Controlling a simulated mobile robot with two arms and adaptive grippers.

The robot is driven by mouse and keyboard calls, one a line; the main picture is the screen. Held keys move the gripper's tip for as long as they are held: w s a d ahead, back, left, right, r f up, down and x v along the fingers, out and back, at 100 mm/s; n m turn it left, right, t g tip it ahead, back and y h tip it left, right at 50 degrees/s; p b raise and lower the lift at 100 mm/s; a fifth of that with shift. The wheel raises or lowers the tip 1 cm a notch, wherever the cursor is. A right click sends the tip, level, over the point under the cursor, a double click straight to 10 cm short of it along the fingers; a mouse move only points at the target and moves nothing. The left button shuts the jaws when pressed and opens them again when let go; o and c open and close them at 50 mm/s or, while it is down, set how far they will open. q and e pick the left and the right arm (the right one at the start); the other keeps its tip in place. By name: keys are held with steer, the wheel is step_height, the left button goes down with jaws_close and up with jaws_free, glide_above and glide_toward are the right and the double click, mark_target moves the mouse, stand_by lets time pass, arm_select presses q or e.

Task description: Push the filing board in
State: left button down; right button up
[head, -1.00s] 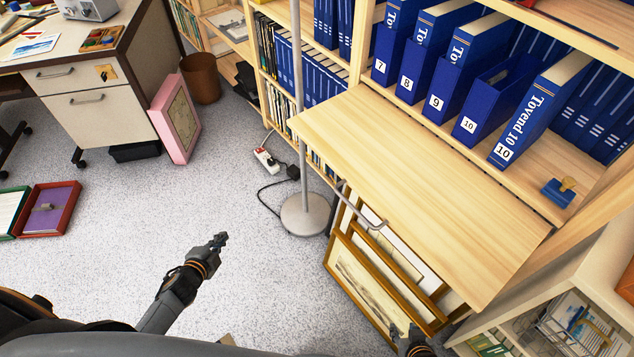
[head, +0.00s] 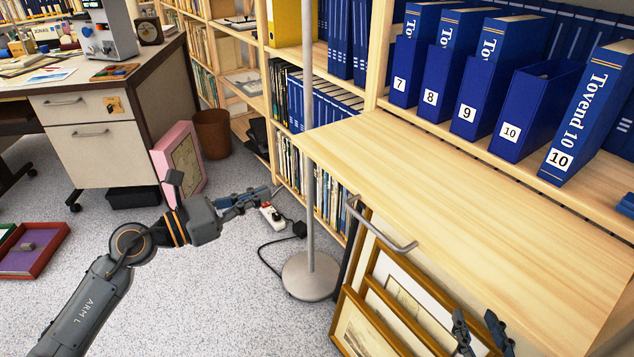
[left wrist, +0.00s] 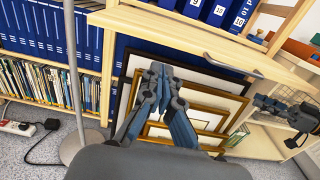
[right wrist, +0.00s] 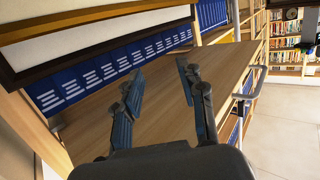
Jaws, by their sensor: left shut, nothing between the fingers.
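The filing board (head: 480,200) is a pale wooden pull-out shelf that sticks out of the bookcase below the blue binders. It has a metal bar handle (head: 380,225) on its front edge; in the left wrist view the board (left wrist: 170,32) and handle (left wrist: 235,68) lie beyond the fingers. My left gripper (head: 268,192) is shut and empty, apart from the board, to the left of its handle. My right gripper (head: 478,325) is open and empty near the board's front edge; the right wrist view shows its spread fingers (right wrist: 160,75) in front of the board (right wrist: 225,72).
A grey pole on a round base (head: 310,275) stands left of the board. Framed prints (head: 385,310) lean below it. Blue binders (head: 485,75) stand behind it. A power strip (head: 272,217) and cable lie on the carpet, with open floor to the left.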

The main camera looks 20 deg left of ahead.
arm_select(q)
glide_toward(327, 168)
steer(key=x, duration=0.6)
steer(key=shift+w+d, duration=0.3)
steer(key=shift+w, duration=0.2)
arm_select(e)
steer(key=shift+f, duration=0.1)
